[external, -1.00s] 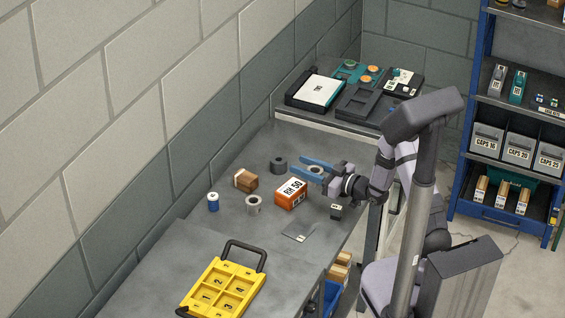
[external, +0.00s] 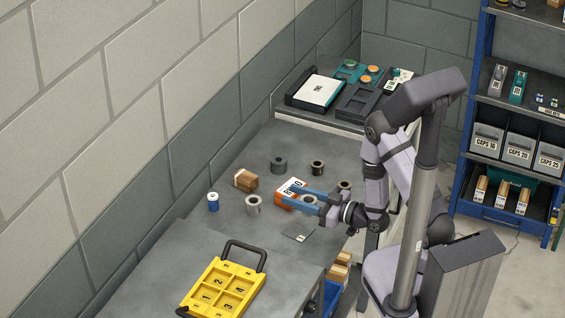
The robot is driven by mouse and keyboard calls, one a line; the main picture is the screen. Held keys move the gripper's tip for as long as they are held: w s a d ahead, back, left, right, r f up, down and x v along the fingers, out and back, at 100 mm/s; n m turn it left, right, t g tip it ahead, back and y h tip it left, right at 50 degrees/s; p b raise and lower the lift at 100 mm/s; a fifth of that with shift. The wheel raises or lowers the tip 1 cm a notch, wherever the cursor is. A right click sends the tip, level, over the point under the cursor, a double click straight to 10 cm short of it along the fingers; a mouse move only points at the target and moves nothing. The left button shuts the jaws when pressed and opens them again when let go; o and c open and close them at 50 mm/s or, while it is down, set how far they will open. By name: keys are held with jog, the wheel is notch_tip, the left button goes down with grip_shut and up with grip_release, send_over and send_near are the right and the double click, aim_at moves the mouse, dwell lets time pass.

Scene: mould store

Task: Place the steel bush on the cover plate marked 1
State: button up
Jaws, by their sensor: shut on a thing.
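My gripper (external: 304,197) has blue fingers and is shut on a light grey ring-shaped piece, apparently the steel bush (external: 309,201). It holds the bush above the bench, in front of the orange box (external: 283,191). The yellow tray (external: 260,279) with a black handle lies at the front of the bench, left of and nearer than my gripper. Its yellow compartments carry numbers, and the cover plate marked 1 (external: 205,297) appears at its left side. Nothing stands on it.
Bare bench lies between plate and tray.

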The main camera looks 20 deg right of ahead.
jog(key=shift+f, duration=2.2)
jog(key=shift+f, duration=0.1)
jog(key=shift+f+p, duration=0.35)
jog(key=shift+f, duration=1.45)
jog(key=shift+f, duration=0.1)
jog(key=o, duration=1.3)
